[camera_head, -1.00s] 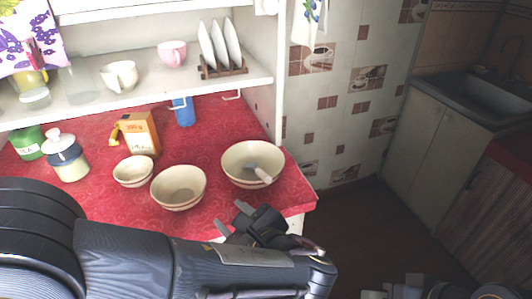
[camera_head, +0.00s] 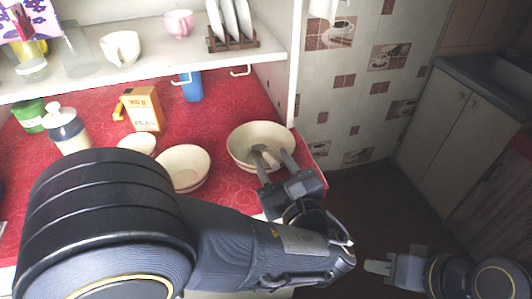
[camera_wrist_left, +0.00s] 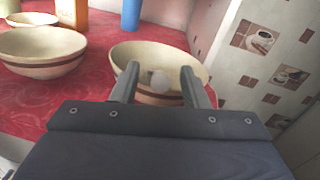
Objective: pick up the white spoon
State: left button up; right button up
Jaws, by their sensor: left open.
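The white spoon (camera_head: 270,158) sits in the rightmost cream bowl (camera_head: 243,139) on the red counter. Its rounded end (camera_wrist_left: 160,80) shows in the left wrist view, inside that bowl (camera_wrist_left: 150,51). My left gripper (camera_head: 271,152) is open, its fingers reaching over the bowl's near rim on either side of the spoon in the picture. In the left wrist view the spoon's end appears between the two fingers (camera_wrist_left: 160,72). I cannot tell whether they touch it. Part of the spoon is hidden. My right gripper (camera_head: 385,267) is at the lower right, away from the counter.
A second cream bowl (camera_head: 184,167) and a smaller bowl (camera_head: 140,143) stand left of it. Behind are an orange box (camera_head: 143,109), a blue cup (camera_head: 192,86) and a lidded jar (camera_head: 67,130). A white shelf (camera_head: 140,66) overhangs the counter's back.

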pick_arm(q)
jog(key=shift+x, duration=1.15)
grip_shut()
jog(key=shift+r, duration=0.1)
jog(key=shift+r, duration=0.25)
notch_tip(320, 180, up, 2)
jog(key=shift+r+p, duration=0.1)
jog(key=shift+p, duration=0.2)
jog(key=s+a+r+p, duration=0.1)
jog(key=s+a+r, duration=0.2)
jog(key=s+r, duration=0.7)
jog(key=s, duration=0.3)
jog(key=shift+s, duration=0.4)
